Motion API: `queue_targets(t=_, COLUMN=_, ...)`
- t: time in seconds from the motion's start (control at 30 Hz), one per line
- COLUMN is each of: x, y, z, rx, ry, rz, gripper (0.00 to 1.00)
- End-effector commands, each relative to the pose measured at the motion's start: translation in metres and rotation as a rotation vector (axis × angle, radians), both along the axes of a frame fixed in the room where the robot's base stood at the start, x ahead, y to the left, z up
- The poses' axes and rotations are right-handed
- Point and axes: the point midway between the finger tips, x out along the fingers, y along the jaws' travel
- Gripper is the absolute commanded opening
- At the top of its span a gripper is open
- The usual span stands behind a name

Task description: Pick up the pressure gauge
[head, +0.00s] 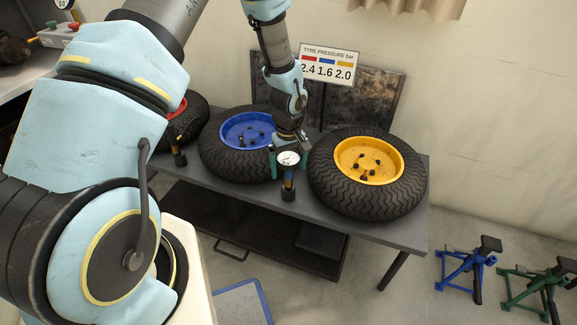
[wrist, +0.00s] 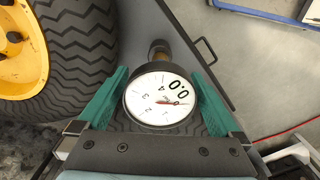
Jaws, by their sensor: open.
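The pressure gauge (wrist: 159,99) has a round white dial with a dark rim, a red needle and a large 0.0 readout. In the head view the gauge (head: 288,158) is at the front edge of the dark bench, between the blue-rimmed and yellow-rimmed tyres. A stem with a brass-coloured band runs from it to a dark base. My gripper (wrist: 160,100) is open, with one green finger on each side of the dial. In the head view my gripper (head: 288,160) is right at the gauge. I cannot tell whether the fingers touch it.
The yellow-rimmed tyre (head: 368,173) lies close right of the gauge, the blue-rimmed tyre (head: 240,143) close left. A red-rimmed tyre (head: 182,119) is farther left. A tyre pressure sign (head: 329,64) stands behind. Blue (head: 466,266) and green (head: 541,287) stands are on the floor at right.

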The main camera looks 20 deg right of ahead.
Motion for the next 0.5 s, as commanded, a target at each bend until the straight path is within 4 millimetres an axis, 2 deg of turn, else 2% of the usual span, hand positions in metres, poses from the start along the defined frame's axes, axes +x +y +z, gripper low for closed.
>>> queue_targets(t=0.17, x=0.0001, y=0.0, z=0.0003, rx=0.0, ry=0.0, rz=0.0, gripper=0.98)
queue_targets(t=0.5, x=0.0, y=0.0, z=0.0005, rx=0.0, ry=0.0, rz=0.0, gripper=0.59)
